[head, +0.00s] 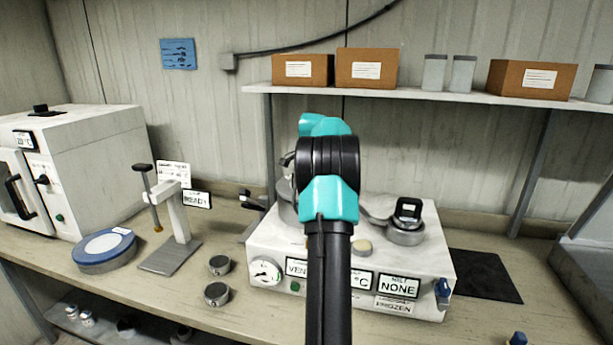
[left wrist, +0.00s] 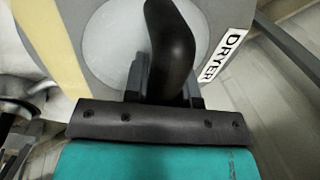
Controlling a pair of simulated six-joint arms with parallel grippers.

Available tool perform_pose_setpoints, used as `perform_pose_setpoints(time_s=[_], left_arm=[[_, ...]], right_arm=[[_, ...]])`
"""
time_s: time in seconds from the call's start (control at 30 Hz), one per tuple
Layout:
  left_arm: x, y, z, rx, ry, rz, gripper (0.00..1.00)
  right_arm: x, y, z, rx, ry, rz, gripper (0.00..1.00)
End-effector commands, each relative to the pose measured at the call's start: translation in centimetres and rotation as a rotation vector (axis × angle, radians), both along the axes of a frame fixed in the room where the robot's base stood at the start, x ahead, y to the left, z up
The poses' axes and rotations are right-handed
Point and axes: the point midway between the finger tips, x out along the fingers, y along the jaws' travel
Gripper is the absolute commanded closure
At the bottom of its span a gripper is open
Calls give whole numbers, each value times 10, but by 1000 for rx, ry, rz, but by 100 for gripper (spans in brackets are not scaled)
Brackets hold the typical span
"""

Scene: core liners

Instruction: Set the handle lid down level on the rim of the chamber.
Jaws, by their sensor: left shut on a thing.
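My left gripper (left wrist: 165,95) is shut on the black curved handle (left wrist: 170,45) of the lid in the left wrist view. A pale round disc (left wrist: 115,40) shows behind the handle; I cannot tell if it is the lid's top. In the head view my left arm rises through the middle and hides the gripper's fingertips and most of the lid. A grey metal cylinder (head: 285,200), which looks like the chamber, stands on the white unit (head: 265,240), partly hidden behind my arm. I cannot tell whether the lid touches its rim. My right gripper is not in view.
A grey round part with a black display (head: 408,210) sits on the unit's right side. A press stand (head: 172,255), a blue-rimmed disc (head: 103,262) and two small metal tins (head: 217,294) are to the left. A shelf (head: 430,96) with boxes runs above. A dark mat (head: 482,275) lies right.

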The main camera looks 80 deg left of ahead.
Motion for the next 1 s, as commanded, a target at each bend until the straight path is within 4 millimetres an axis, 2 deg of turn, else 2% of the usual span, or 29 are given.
perform_pose_setpoints(time_s=[0.3, 0.33, 0.63, 1.0], left_arm=[[0, 0, -3, 2, 1, 0, 100], [0, 0, -3, 2, 1, 0, 74], [0, 0, -4, 0, 0, 0, 45], [1, -1, 0, 0, 0, 0, 45]], right_arm=[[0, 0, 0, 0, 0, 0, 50], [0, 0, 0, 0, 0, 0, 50], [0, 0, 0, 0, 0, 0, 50], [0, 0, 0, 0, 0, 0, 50]])
